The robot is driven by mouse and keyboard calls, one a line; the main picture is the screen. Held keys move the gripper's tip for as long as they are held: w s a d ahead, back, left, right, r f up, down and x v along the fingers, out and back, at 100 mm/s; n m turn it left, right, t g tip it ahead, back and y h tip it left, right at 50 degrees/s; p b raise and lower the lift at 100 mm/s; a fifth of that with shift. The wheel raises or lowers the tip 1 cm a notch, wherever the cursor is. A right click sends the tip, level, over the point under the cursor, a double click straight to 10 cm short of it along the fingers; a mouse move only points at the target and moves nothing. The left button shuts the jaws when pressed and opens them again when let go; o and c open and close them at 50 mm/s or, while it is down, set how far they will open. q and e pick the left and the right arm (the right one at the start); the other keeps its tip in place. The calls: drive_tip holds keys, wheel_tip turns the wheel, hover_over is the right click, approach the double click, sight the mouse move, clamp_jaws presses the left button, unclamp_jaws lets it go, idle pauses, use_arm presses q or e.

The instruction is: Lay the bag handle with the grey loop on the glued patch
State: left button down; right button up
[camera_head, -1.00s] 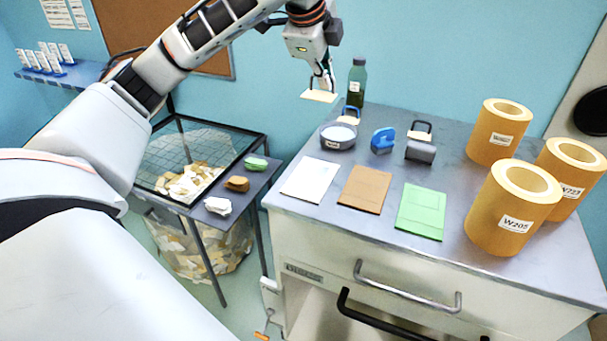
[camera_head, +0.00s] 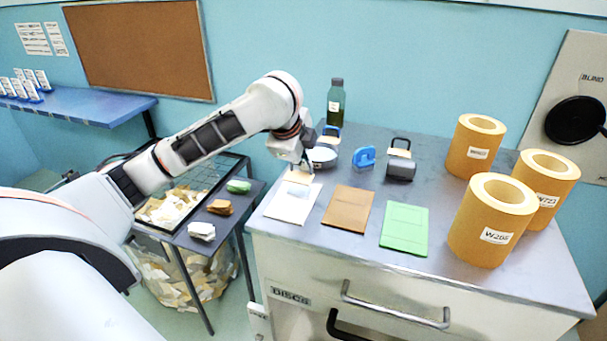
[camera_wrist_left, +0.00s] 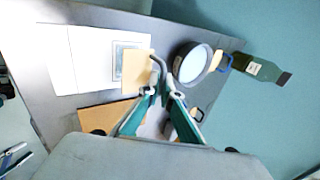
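My left gripper (camera_head: 305,168) is shut on a bag handle, a cream card (camera_head: 298,177) with a grey loop (camera_wrist_left: 158,66). The fingertips (camera_wrist_left: 163,92) pinch the loop. The handle is over the far part of the white bag sheet (camera_head: 290,206). In the left wrist view, a grey-framed patch (camera_wrist_left: 128,62) lies on the white sheet (camera_wrist_left: 82,62), and the cream card overlaps its right edge. I cannot tell whether the card touches the sheet. My right gripper is not in view.
A round dish (camera_head: 321,157) and a green bottle (camera_head: 336,102) stand close behind. A blue-loop handle (camera_head: 330,132), blue tool (camera_head: 364,157) and dark-loop handle (camera_head: 401,148) are near. Brown (camera_head: 347,208) and green (camera_head: 404,228) sheets lie rightward, before several kraft rolls (camera_head: 491,220).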

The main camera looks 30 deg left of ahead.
sight(303, 173)
use_arm(q)
drive_tip(key=shift+f, duration=1.95)
drive_tip(key=c, duration=2.3)
unclamp_jaws()
drive_tip(key=shift+f, duration=0.1)
drive_tip(key=shift+r, duration=0.25)
drive_tip(key=v, duration=1.1)
drive_tip(key=shift+s+r, duration=0.25)
drive_tip(key=shift+s, duration=0.1)
